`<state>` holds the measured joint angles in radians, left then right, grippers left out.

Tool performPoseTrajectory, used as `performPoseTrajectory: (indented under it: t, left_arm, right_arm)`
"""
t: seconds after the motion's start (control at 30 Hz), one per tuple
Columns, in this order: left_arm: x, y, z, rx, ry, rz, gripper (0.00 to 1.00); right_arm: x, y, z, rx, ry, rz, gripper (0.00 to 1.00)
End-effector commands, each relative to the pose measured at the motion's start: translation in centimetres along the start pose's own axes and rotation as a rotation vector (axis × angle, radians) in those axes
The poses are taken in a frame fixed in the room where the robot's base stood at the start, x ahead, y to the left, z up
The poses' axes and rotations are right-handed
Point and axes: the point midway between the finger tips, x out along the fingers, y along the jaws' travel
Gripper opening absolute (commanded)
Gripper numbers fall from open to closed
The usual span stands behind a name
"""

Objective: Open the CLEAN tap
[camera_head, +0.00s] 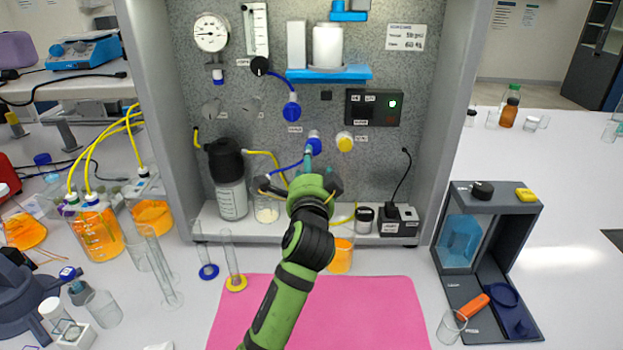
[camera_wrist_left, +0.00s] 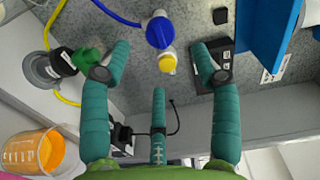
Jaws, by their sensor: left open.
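Two taps sit low on the panel: a blue-knobbed one (camera_head: 313,143) with a blue tube, and a yellow-capped one (camera_head: 344,141) to its right. Another blue-knobbed tap (camera_head: 292,107) is higher up. The small labels are too blurred to read, so I cannot tell which is CLEAN. My left gripper (camera_head: 306,172) is open and empty, in front of the panel just below the lower blue tap. In the left wrist view, the blue knob (camera_wrist_left: 160,32) and yellow cap (camera_wrist_left: 167,63) appear between the spread fingers; I see no contact. My right gripper is not in view.
A black switch box (camera_head: 373,107) with a green light is at upper right. Yellow and blue tubes run near the gripper. A pink mat (camera_head: 370,310) lies in front.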

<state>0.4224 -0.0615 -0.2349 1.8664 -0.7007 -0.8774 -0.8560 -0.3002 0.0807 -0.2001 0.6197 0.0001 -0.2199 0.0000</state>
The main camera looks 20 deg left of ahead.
Motion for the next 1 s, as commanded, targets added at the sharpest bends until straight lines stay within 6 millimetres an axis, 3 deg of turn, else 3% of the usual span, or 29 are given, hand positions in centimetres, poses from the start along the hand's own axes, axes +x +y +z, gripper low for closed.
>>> performPoseTrajectory:
  t: [0.1,0.3,0.77,0.87,1.0]
  left_arm:
    - [-2.1,0.0,0.0,-0.003,0.000,0.001,0.62]
    - [-3.9,0.0,0.0,-0.001,0.000,0.001,0.62]
    - [-4.1,0.0,0.0,-0.001,-0.001,0.000,0.62]
    - [-4.1,-0.9,-0.2,-0.001,0.000,0.000,0.62]
    - [-4.1,-3.9,-0.7,-0.001,0.000,-0.001,0.62]
  right_arm:
    - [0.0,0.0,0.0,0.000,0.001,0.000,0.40]
    - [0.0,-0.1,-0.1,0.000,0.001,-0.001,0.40]
    - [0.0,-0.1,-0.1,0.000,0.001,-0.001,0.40]
    - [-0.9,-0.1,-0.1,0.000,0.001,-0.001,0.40]
    - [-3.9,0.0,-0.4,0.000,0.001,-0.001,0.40]
